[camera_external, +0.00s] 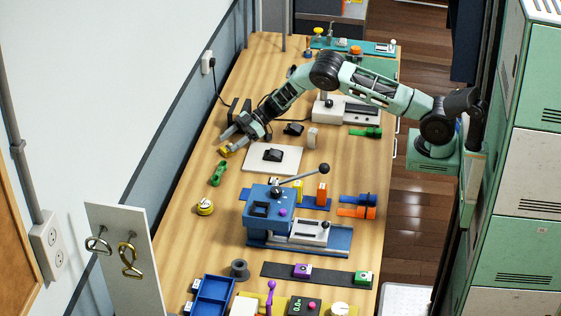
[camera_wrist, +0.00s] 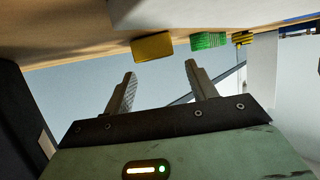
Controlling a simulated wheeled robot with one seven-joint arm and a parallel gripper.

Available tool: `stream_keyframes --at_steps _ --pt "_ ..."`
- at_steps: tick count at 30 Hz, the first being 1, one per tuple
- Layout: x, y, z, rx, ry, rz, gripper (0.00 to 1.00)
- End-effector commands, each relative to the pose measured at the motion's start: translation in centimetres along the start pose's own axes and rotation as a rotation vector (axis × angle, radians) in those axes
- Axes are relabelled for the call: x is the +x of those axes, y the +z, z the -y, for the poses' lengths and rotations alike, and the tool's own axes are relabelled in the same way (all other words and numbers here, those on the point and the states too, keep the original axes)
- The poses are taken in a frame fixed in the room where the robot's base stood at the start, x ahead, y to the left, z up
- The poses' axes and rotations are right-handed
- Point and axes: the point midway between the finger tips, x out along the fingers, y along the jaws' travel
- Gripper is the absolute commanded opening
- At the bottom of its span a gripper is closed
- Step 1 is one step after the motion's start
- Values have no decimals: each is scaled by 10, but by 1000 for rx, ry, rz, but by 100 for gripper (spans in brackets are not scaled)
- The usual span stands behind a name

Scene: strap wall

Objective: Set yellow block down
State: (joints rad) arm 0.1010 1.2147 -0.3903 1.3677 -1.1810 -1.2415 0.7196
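The yellow block (camera_external: 225,150) is on the left side of the wooden table, near the wall, just at the end of my gripper (camera_external: 229,139). In the wrist view the yellow block (camera_wrist: 153,47) appears against the table, beyond my fingertips and between their lines. My gripper (camera_wrist: 160,69) is open, its two fingers well apart, and a gap shows between them and the block. Nothing is held between the fingers.
A white plate (camera_external: 272,159) with a dark piece is to the right. A blue lever machine (camera_external: 270,207) stands nearer the middle. The wall borders the left.

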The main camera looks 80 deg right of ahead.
Motion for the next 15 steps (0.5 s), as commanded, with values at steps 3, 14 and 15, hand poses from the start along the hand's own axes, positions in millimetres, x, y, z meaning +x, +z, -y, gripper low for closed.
stream_keyframes --at_steps 3,14,15 --pt "3 11 4 7 -4 10 58" --pt "-7 0 3 10 -2 11 58" --pt "-15 1 2 10 -1 10 58"
